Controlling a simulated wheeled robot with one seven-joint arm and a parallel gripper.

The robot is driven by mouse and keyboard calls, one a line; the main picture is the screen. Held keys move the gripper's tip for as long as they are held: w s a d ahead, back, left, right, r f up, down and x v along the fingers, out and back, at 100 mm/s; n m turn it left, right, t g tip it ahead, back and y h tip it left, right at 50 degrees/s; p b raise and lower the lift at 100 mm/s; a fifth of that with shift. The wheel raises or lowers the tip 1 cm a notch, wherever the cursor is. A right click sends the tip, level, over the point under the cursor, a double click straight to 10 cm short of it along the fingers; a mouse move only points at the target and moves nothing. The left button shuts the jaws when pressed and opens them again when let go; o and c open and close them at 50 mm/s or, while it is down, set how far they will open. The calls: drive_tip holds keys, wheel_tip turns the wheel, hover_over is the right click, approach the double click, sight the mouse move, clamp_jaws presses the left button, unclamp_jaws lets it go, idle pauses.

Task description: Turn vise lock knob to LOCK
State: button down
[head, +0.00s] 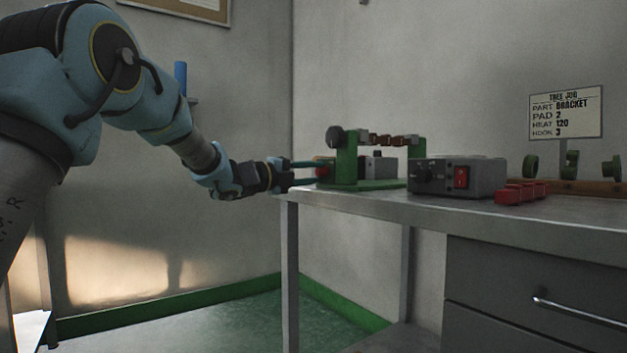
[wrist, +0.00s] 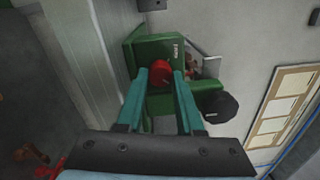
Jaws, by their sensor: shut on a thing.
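The green vise (head: 346,162) stands near the left end of the metal bench. A red knob (head: 323,171) sits low on its near left side; it also shows in the wrist view (wrist: 160,73). My gripper (head: 304,171) reaches in from the left, with its two teal fingers on either side of the red knob, shut on it. In the wrist view the fingers (wrist: 168,76) partly cover the knob's edges. A black round knob (head: 335,137) sits higher on the vise, to the right of my fingers in the wrist view (wrist: 221,107). I cannot read any lock marking.
A grey control box (head: 457,177) with a dial and red switch stands right of the vise. Several red blocks (head: 521,193) lie beside it. Green parts (head: 571,165) stand on a wooden rack at the back right, below a job sign (head: 565,115). Space left of the bench is open.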

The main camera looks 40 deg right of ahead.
idle(0.4)
drive_tip(key=c, duration=0.5)
unclamp_jaws()
drive_tip(key=shift+c, duration=0.2)
